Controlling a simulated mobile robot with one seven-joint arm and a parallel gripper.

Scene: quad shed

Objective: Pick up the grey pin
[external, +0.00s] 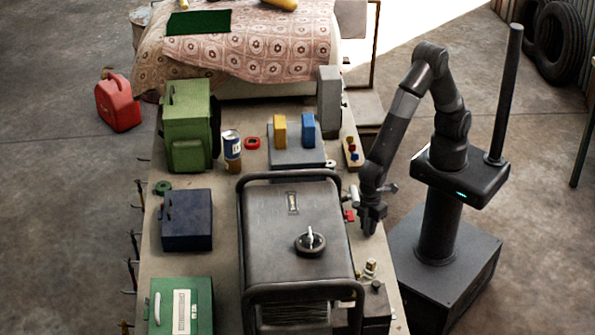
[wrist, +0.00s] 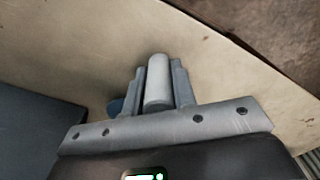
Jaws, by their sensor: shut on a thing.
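The grey pin (wrist: 157,82) is a light grey cylinder with a rounded end. In the wrist view it sits between the two fingers of my gripper (wrist: 158,88), which is shut on it. The pale worktop lies behind it, and I cannot tell how far the pin is above it. In the external view my gripper (external: 372,217) points down over the right edge of the workbench, beside the grey metal machine. The pin cannot be made out clearly there.
A red object (external: 349,216) lies close to my gripper. In the wrist view, a dark block (wrist: 35,130) is at the left.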

